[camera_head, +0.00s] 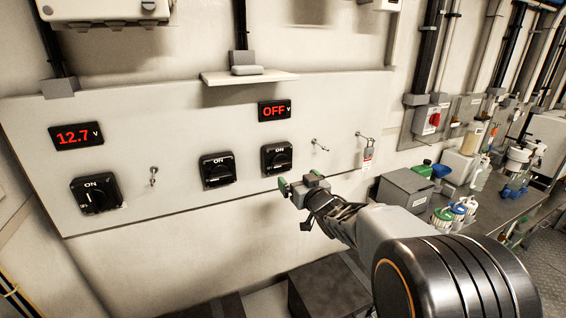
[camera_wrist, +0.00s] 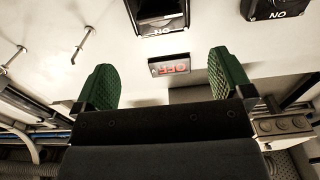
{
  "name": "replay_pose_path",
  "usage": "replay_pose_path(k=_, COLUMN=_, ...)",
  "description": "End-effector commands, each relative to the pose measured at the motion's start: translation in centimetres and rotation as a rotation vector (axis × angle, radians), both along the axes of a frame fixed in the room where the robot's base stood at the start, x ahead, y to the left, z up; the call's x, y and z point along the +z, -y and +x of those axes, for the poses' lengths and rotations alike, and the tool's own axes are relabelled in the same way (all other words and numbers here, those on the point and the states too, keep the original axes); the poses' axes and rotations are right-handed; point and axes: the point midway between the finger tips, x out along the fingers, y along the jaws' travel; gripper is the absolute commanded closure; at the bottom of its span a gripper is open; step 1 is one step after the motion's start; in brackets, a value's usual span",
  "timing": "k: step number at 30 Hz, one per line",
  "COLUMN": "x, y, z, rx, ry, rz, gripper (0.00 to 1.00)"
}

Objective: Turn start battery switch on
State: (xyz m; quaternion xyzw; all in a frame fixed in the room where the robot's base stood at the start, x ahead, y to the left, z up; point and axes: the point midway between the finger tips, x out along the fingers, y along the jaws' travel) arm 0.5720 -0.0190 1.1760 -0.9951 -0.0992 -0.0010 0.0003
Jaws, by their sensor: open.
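Three black rotary switches marked ON are on a pale wall panel (camera_head: 180,115). The left switch (camera_head: 96,195) has its handle about upright. The middle switch (camera_head: 217,170) and right switch (camera_head: 277,159) have handles lying roughly sideways. I cannot read which one is the start battery switch. My gripper (camera_head: 294,204) is open and empty, with green finger pads, just below and right of the right switch, apart from it. The wrist view is upside down; the open fingers (camera_wrist: 162,75) show there, with the right switch (camera_wrist: 157,10) and middle switch (camera_wrist: 275,8) cut by the top edge.
A display reads 12.7 V (camera_head: 76,135) above the left switch; another reads OFF (camera_head: 274,110) above the right switch. Small pegs (camera_head: 153,176) stick out of the panel, and a tag (camera_head: 367,157) hangs at right. A grey box (camera_head: 405,190) and bottles stand at right.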

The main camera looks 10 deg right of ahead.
Motion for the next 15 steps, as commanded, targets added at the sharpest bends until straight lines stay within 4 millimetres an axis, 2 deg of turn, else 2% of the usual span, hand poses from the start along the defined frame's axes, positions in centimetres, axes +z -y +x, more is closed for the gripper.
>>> replay_pose_path(k=9, x=0.1, y=-1.2, z=6.1, rx=-0.001, ry=-0.003, rz=0.000, gripper=0.02)
replay_pose_path(k=15, x=0.1, y=-1.8, z=9.1, rx=-0.002, ry=-0.003, rz=-0.001, gripper=0.02)
